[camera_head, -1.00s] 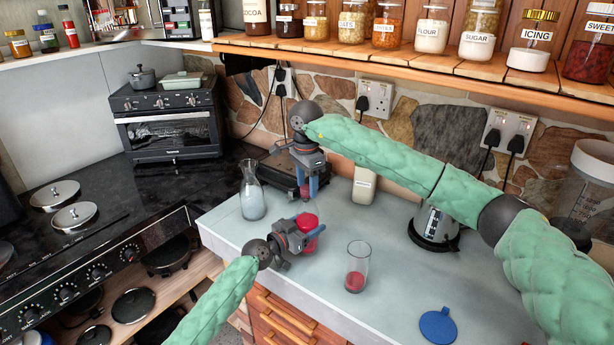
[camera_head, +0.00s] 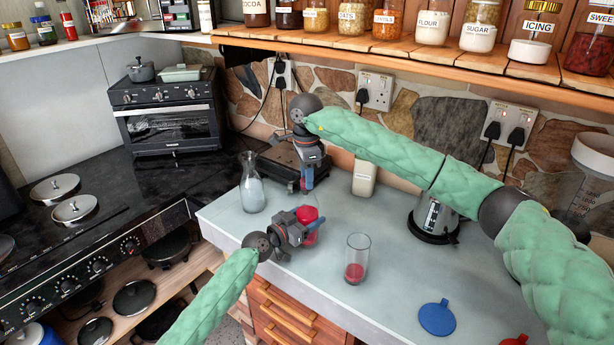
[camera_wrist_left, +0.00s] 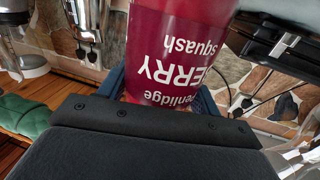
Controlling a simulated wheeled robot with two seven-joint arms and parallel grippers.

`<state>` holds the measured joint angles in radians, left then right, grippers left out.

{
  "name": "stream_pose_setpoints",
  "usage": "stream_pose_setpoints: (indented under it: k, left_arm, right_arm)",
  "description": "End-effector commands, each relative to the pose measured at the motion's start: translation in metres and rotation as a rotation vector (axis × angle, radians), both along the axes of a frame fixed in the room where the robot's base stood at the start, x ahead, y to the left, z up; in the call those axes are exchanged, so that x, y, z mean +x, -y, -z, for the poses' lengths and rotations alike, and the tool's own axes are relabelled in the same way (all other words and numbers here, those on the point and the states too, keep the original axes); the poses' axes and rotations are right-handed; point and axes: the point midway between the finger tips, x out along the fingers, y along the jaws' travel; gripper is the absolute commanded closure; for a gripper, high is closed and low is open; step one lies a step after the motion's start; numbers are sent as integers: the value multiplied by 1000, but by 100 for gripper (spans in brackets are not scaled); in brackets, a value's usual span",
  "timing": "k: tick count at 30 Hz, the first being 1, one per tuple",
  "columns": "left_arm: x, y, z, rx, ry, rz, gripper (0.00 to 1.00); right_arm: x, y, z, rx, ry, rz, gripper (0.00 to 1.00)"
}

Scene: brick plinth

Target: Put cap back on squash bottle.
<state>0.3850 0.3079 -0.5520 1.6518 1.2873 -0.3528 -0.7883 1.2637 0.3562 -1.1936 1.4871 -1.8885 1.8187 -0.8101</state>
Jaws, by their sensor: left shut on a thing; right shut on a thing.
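The squash bottle (camera_head: 308,213) is dark red and stands about upright at the counter's front left. My left gripper (camera_head: 300,228) is shut around its body. In the left wrist view the bottle (camera_wrist_left: 170,50) fills the jaws, its label reading upside down. My right gripper (camera_head: 307,186) points down just above the bottle, shut on the cap, which is mostly hidden by the fingers. The bottle's mouth is too small to make out. I cannot tell whether the cap touches the bottle.
A glass (camera_head: 356,260) with some red liquid stands right of the bottle. A glass carafe (camera_head: 252,185) stands to the left. A blue disc-shaped lid (camera_head: 436,318) lies at the front right, with a red thing (camera_head: 515,340) at the bottom edge. A kettle (camera_head: 433,220) stands behind.

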Motion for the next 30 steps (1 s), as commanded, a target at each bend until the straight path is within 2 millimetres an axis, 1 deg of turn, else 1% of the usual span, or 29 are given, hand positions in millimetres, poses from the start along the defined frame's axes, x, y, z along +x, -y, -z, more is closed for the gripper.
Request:
stream_pose_setpoints:
  k: [3, 21, 23, 27, 28, 30]
  left_arm:
    - [0, 0, 0, 0, 0, -1, 100]
    - [0, 0, 0, 1, 1, 0, 100]
    - [0, 0, 0, 1, 1, 0, 100]
    - [0, 0, 0, 1, 1, 0, 100]
    - [0, 0, 0, 1, 1, 0, 100]
    - [0, 0, 0, 1, 1, 0, 100]
  right_arm:
    - [0, 0, 0, 0, 2, 162, 96]
    - [-1, -1, 1, -5, 12, 999, 96]
    - [-1, -1, 1, -5, 13, 1049, 96]
    - [-1, -1, 1, -5, 13, 1042, 96]
    - [-1, -1, 1, -5, 12, 1041, 62]
    - [-1, -1, 1, -5, 12, 1041, 49]
